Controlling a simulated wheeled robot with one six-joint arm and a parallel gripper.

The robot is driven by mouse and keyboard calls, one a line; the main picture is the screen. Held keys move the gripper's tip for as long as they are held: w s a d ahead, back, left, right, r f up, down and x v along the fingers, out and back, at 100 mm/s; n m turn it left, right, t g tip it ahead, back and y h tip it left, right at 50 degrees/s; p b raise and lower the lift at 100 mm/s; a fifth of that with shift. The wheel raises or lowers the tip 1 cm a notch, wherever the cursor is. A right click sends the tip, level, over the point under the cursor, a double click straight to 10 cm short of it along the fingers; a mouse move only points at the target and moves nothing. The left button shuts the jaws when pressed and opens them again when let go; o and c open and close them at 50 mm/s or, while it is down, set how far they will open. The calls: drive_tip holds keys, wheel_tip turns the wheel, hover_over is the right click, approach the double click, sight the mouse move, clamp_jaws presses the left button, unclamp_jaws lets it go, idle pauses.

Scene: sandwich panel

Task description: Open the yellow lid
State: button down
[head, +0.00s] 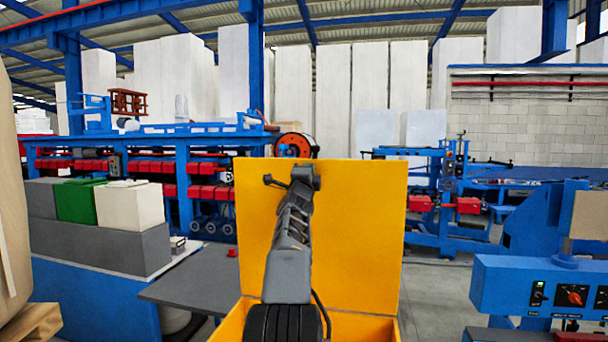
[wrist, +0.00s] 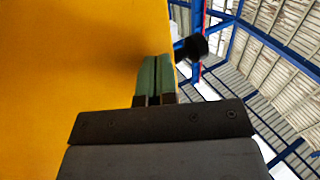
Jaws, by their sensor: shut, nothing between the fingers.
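The yellow lid (head: 355,220) stands raised, about upright, at the back of a yellow box (head: 365,325) low in the head view. My arm reaches up in front of it and hides part of its middle. In the wrist view the lid (wrist: 70,80) fills the left side. My gripper (wrist: 153,78) has its green fingers shut together with nothing between them, close to the lid's edge. I cannot tell whether they touch the lid. A dark knob-like part (wrist: 191,47) shows just right of the fingers; what it belongs to is unclear.
A grey bench with green and white blocks (head: 130,205) stands at left, with a grey tabletop (head: 195,290) nearer the box. A blue control panel (head: 540,285) is at right. Blue machinery (head: 180,160) stands behind. Some grey floor (head: 430,285) is clear right of the lid.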

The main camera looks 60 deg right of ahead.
drive_tip(key=s+a+b, duration=0.4)
drive_tip(key=a+b, duration=0.1)
drive_tip(key=a, duration=0.8)
drive_tip(key=shift+f+b, duration=0.2)
drive_tip(key=shift+b, duration=0.1)
drive_tip(key=w+a+f+n+t+y, duration=0.1)
drive_tip(key=w+f+n+t+y, duration=0.1)
drive_tip(key=w+f+n+y, duration=0.45)
drive_tip(key=w+a+f+n+t+y, duration=0.25)
drive_tip(key=f+n, duration=0.35)
drive_tip(key=f, duration=0.3)
drive_tip(key=w+a+f+n+g+y, duration=0.2)
drive_tip(key=a+f+n+y, duration=0.6)
drive_tip(key=a+f, duration=0.6)
drive_tip(key=s+a+f+n+g+y, duration=0.1)
drive_tip(key=s+a+f+n, duration=0.2)
drive_tip(key=a, duration=0.6)
drive_tip(key=s+a+f+n+g+y, duration=0.2)
drive_tip(key=s+a+f+n, duration=0.2)
drive_tip(key=a+f, duration=0.3)
drive_tip(key=s+a+f+n+g+y, duration=0.1)
drive_tip(key=s+a+f+n, duration=0.3)
drive_tip(key=a, duration=0.7)
drive_tip(key=shift+a+f+n+g+y, duration=0.15)
drive_tip(key=shift+f+n+g+y, duration=0.2)
drive_tip(key=shift+f+n+y, duration=0.25)
drive_tip(key=shift+r, duration=0.1)
